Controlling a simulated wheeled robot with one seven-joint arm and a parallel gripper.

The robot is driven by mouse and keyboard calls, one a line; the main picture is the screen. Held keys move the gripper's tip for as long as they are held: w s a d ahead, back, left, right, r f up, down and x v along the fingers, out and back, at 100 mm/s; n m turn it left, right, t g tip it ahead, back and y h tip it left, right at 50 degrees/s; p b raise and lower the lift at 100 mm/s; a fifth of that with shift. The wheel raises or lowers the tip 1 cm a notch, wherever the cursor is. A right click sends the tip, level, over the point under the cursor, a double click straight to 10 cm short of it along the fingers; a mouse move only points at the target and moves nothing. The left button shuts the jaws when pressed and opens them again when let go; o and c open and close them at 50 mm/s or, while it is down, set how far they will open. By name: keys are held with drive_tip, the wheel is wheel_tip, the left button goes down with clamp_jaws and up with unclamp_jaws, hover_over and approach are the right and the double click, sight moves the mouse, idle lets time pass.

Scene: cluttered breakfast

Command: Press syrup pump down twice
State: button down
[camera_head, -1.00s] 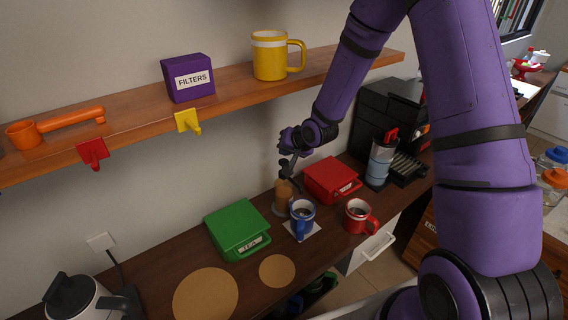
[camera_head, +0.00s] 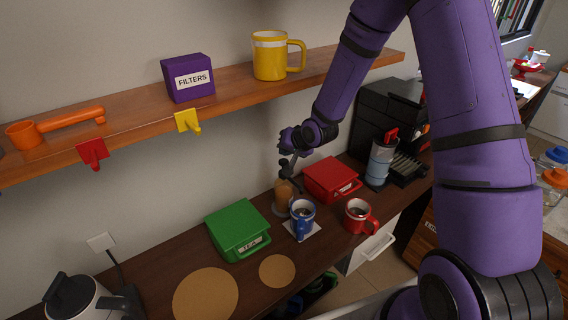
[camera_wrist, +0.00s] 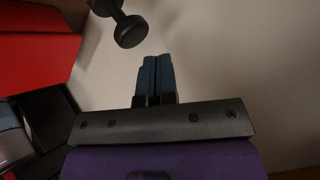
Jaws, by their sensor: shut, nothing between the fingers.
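The syrup bottle (camera_head: 283,194), tan with a dark pump on top, stands on the counter behind the blue mug (camera_head: 302,220). My gripper (camera_head: 292,165) is at the height of the pump, right by it in the head view. I cannot tell there whether they touch. In the wrist view the two blue-grey fingers (camera_wrist: 155,72) are shut together with nothing between them. A dark round-ended part, which looks like the pump head (camera_wrist: 130,33), shows just beyond and left of the fingertips, with a visible gap in the picture.
A red tin (camera_head: 331,179) stands right of the bottle and a green tea tin (camera_head: 237,229) to its left. A red mug (camera_head: 358,216) is in front right. The wooden shelf (camera_head: 240,84) runs above, with a yellow mug (camera_head: 270,58) on it.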

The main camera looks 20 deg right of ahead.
sight(283, 159)
drive_tip(key=shift+f, duration=0.1)
idle(0.5)
drive_tip(key=shift+f, duration=0.35)
drive_tip(key=shift+f, duration=1.5)
idle(2.0)
drive_tip(key=shift+r, duration=1.95)
drive_tip(key=shift+r, duration=3)
drive_tip(key=shift+s, duration=0.1)
